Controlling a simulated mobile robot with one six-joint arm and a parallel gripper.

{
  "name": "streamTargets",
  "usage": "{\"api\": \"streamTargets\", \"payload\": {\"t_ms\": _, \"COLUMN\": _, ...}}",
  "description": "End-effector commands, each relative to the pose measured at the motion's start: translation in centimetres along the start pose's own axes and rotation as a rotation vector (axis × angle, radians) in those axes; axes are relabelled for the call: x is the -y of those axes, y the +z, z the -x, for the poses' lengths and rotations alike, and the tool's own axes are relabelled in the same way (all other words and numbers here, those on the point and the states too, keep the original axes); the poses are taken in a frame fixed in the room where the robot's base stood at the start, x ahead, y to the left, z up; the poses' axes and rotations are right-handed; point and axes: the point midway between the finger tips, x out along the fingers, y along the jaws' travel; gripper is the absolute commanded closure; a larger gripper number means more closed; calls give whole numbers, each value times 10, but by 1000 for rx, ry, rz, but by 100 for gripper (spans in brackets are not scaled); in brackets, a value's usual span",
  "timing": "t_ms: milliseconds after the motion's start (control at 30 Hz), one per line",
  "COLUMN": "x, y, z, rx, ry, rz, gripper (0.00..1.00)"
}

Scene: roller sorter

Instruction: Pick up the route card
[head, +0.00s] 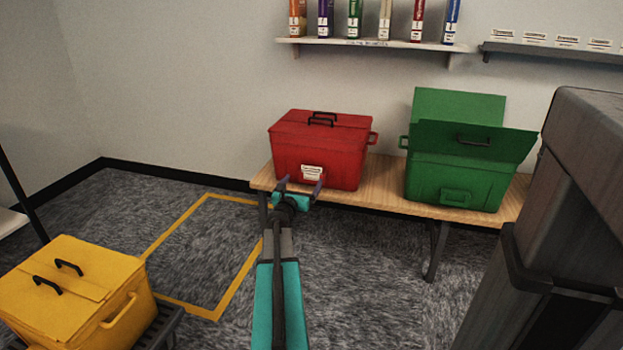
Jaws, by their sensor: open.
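A small white card with printed lines (312,172) shows on the front of the red lidded box (345,165), low down; its text is too small to read. I cannot tell for sure that it is the route card. My gripper (301,185) is open and empty, in front of the red box at the card's lower edge. One finger shows left of the card and the other just below its right end. The view does not show how much depth lies between the fingers and the card.
The red box and a green box (455,185) with raised lid flaps stand on a wooden bench (385,190). A yellow box (70,290) is at lower left. Yellow tape (240,280) outlines a clear floor patch. Wall shelves hold binders (354,20) and small white cards (567,41).

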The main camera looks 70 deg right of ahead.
Motion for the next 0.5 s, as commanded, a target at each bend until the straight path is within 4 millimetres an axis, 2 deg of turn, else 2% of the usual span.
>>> {"api": "streamTargets", "payload": {"t_ms": 200, "x": 0, "y": -1, "z": -24, "rx": 0, "ry": -1, "rz": 0, "gripper": 8}}
{"api": "streamTargets", "payload": {"t_ms": 500, "x": 0, "y": -1, "z": -48, "rx": 0, "ry": -1, "rz": 0, "gripper": 8}}
